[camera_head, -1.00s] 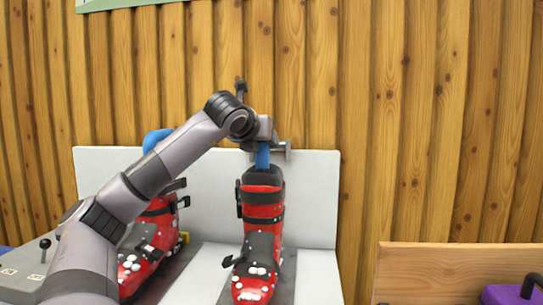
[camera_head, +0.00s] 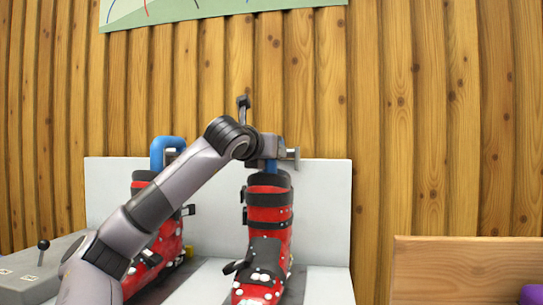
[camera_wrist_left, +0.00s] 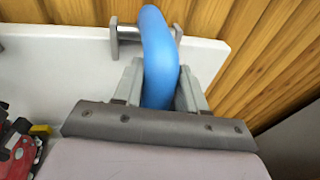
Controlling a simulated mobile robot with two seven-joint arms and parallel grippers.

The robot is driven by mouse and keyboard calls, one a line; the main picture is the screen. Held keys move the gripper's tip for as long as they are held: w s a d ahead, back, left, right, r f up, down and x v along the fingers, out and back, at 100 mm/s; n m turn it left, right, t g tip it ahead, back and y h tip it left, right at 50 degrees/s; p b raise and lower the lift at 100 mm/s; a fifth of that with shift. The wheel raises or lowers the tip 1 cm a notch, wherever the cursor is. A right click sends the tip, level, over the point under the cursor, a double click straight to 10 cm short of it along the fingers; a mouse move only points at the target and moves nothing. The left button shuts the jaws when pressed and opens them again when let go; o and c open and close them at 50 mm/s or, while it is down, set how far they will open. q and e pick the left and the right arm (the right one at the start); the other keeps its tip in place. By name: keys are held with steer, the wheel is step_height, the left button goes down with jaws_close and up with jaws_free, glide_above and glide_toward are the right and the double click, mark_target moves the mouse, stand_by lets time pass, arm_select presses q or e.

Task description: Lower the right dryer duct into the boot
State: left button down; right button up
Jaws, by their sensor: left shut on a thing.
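The right dryer duct (camera_head: 271,165) is a blue tube, mostly hidden in the head view behind my left gripper (camera_head: 268,152). Its lower end meets the open top of the right red boot (camera_head: 270,215); how deep it sits inside cannot be seen. In the left wrist view the duct (camera_wrist_left: 158,50) curves over between the two fingers of my left gripper (camera_wrist_left: 160,88), which are shut on it. The boot stands upright below the gripper. My right gripper is not in view.
A second blue duct (camera_head: 165,146) arches into the left red boot (camera_head: 170,240), partly hidden by my left arm. A white back panel (camera_head: 325,215) stands behind the boots. A lever box (camera_head: 35,265) is at left, a wooden box (camera_head: 465,265) at right.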

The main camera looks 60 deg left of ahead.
arm_select(q)
steer(key=shift+f, duration=0.15)
steer(key=c, duration=0.7)
jaws_free()
steer(key=shift+c, duration=0.2)
steer(key=b+v, duration=0.1)
steer(key=v, duration=0.6)
steer(key=shift+s, duration=0.1)
